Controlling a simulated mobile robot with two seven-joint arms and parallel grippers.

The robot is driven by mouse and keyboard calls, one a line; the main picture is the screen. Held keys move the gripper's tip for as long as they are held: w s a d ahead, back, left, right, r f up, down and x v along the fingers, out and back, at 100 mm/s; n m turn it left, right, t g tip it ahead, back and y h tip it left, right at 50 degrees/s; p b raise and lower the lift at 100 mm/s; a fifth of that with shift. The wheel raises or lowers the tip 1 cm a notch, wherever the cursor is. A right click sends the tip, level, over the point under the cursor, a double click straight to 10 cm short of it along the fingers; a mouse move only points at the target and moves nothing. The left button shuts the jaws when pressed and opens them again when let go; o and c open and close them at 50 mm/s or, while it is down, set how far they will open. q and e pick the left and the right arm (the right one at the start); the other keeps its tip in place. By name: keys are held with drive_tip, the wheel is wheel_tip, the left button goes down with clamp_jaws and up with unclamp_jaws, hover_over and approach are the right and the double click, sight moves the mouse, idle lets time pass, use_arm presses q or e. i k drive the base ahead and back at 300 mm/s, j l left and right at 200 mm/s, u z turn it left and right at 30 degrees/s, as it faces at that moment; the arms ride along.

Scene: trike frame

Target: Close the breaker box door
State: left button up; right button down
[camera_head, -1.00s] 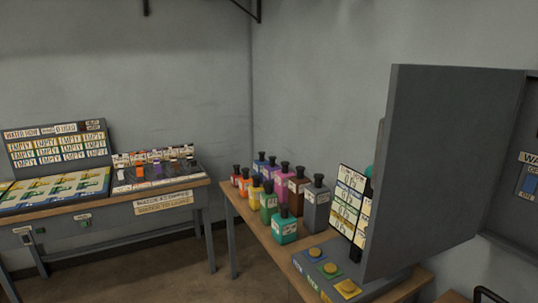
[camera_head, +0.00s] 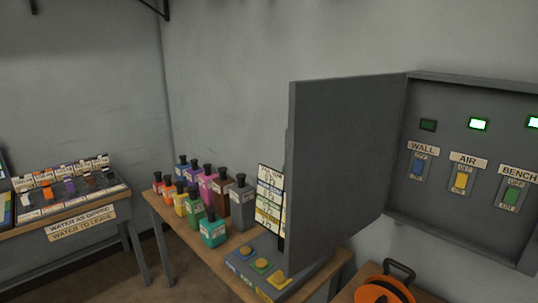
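The grey breaker box (camera_head: 450,219) is on the wall at the right, and its right side runs out of the picture. Its grey door (camera_head: 340,165) stands wide open, hinged at the box's left edge and swung out to the left. Inside the box are a blue switch under WALL (camera_head: 417,165), a yellow switch under AIR (camera_head: 461,180) and a green switch under BENCH (camera_head: 511,195). Above them the left lamp is dark and the other two glow green. Neither of my grippers is in view.
A wooden table (camera_head: 167,235) with several coloured bottles (camera_head: 205,186) and a panel of round buttons (camera_head: 262,265) stands left of and below the door. An orange reel with a black handle (camera_head: 385,290) sits below the box. Another workbench (camera_head: 60,240) is at the far left.

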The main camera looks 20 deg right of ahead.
sight(341, 134)
drive_tip(key=z, duration=1)
drive_tip(key=i+j+z, duration=0.1)
drive_tip(key=j+z, duration=0.15)
drive_tip(key=z, duration=0.15)
drive_tip(key=i+j+z, duration=0.1)
drive_tip(key=j+z, duration=0.5)
drive_tip(key=z, duration=0.15)
drive_tip(key=j+z, duration=0.4)
drive_tip(key=j, duration=1.1)
drive_tip(key=k+j, duration=0.15)
drive_tip(key=j, duration=0.35)
drive_tip(key=z, duration=0.05)
